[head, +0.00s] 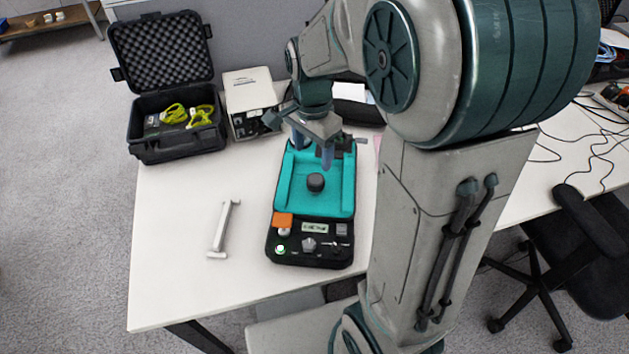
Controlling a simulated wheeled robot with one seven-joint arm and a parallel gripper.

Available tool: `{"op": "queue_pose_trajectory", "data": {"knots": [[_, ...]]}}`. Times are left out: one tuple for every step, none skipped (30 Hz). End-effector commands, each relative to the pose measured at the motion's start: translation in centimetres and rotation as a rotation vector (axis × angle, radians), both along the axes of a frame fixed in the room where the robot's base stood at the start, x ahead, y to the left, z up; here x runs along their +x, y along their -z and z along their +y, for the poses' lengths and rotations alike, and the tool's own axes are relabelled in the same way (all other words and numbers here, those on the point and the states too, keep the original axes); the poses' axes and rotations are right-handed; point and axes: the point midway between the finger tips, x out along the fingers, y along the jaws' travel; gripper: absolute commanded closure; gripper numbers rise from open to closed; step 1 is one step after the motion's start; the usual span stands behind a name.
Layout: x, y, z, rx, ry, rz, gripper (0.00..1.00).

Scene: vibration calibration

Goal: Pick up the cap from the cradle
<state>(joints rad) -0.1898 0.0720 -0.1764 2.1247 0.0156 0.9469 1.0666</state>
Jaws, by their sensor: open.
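A small dark round piece (315,182), which may be the cap, stands upright in the middle of the calibrator's teal top (313,205). A white bar-shaped holder (224,229) with wider ends, which may be the cradle, lies on the table left of the calibrator; I see no separate cap in it. My gripper (313,150) points down over the back part of the teal top, behind the dark piece in this view. Its blue fingers are apart with nothing seen between them. Its exact height above the top is hard to tell.
The black calibrator panel (308,245) has knobs, a small display and an orange patch. An open black case (178,143) with yellow-green cables and a white box (250,95) stand at the back left. Bare table (180,270) surrounds the white holder. My arm hides the right side.

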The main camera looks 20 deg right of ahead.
Motion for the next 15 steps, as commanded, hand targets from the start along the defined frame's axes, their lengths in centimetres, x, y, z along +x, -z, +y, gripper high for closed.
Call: {"op": "queue_pose_trajectory", "data": {"knots": [[-0.1, 1.3, 0.0, -0.001, -0.001, 0.005, 0.36], [-0.1, 1.9, 0.0, -0.001, -0.001, 0.005, 0.36], [-0.1, 2.7, 0.0, -0.001, -0.002, 0.006, 0.36], [-0.1, 3.2, 0.0, -0.001, -0.002, 0.004, 0.36], [-0.1, 3.7, 0.0, -0.001, -0.002, 0.004, 0.36], [0.0, 4.3, 0.0, -0.001, -0.002, 0.003, 0.36], [-0.1, 4.6, -0.1, -0.001, -0.002, 0.004, 0.36], [-0.1, 4.9, -0.1, -0.001, -0.002, 0.003, 0.36], [0.0, 5.3, -0.1, 0.0, -0.002, 0.001, 0.36], [0.0, 5.4, -0.1, 0.0, -0.002, 0.001, 0.36], [0.0, 5.6, -0.1, 0.0, -0.002, 0.001, 0.36], [0.0, 5.8, -0.1, 0.0, -0.002, 0.001, 0.36], [0.0, 5.9, -0.1, 0.0, -0.002, 0.001, 0.36], [0.0, 6.2, -0.2, 0.0, -0.002, 0.001, 0.36], [0.0, 6.7, -0.3, 0.0, -0.002, 0.002, 0.36]]}}
